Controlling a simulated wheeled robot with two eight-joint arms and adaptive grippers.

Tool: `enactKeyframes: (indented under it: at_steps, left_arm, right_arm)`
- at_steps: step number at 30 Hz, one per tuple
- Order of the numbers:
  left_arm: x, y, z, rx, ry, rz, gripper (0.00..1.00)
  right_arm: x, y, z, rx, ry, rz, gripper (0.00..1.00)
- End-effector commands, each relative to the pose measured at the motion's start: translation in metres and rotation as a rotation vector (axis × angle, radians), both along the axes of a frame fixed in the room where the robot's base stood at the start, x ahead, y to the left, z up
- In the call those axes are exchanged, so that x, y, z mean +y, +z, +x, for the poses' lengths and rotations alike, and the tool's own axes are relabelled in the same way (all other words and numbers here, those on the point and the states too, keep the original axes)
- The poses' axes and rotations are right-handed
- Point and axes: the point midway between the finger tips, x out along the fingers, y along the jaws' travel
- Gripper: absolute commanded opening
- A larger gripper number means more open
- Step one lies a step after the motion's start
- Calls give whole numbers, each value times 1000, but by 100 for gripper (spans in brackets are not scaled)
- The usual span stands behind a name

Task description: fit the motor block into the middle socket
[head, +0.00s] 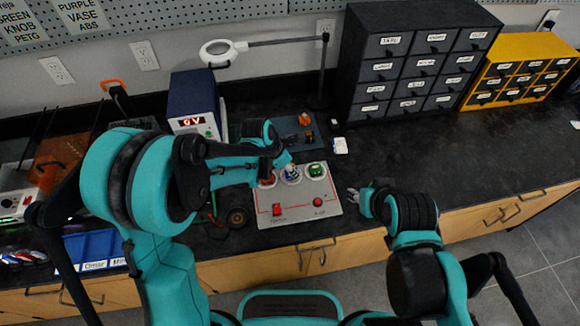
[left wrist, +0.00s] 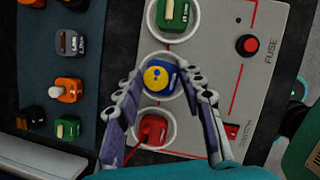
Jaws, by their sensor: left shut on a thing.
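The motor block (left wrist: 158,76) is blue with a round yellow top. In the left wrist view it is between the fingertips of my left gripper (left wrist: 156,82), which is shut on it. It is over or in the white ring of the middle socket (left wrist: 150,91); I cannot tell how deep it sits. The grey panel (head: 335,212) has three sockets in a row. A green block (head: 316,170) is in one outer socket and a red block (left wrist: 152,130) in the other, partly behind a finger. My right gripper (head: 355,194) is open and empty beside the panel's right edge.
A dark mat (left wrist: 90,20) with several small blocks lies beside the panel. The panel carries a red fuse button (left wrist: 247,44) and a red switch (left wrist: 232,131). A power supply (head: 195,105) and drawer cabinets (head: 410,65) stand behind. The bench to the right is clear.

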Motion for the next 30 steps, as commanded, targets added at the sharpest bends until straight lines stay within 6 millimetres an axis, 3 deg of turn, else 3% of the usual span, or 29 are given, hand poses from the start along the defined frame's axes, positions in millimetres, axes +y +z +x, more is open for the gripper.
enactKeyframes:
  at_steps: [16,17,30]
  left_arm:
    - [0,-12,0,0,0,0,9]
    - [0,-11,0,0,0,0,46]
    - [3,-1,-2,0,1,0,47]
  right_arm:
    - [0,-11,0,0,0,0,40]
    - [0,-10,0,0,0,0,40]
    - [0,-2,0,0,0,0,40]
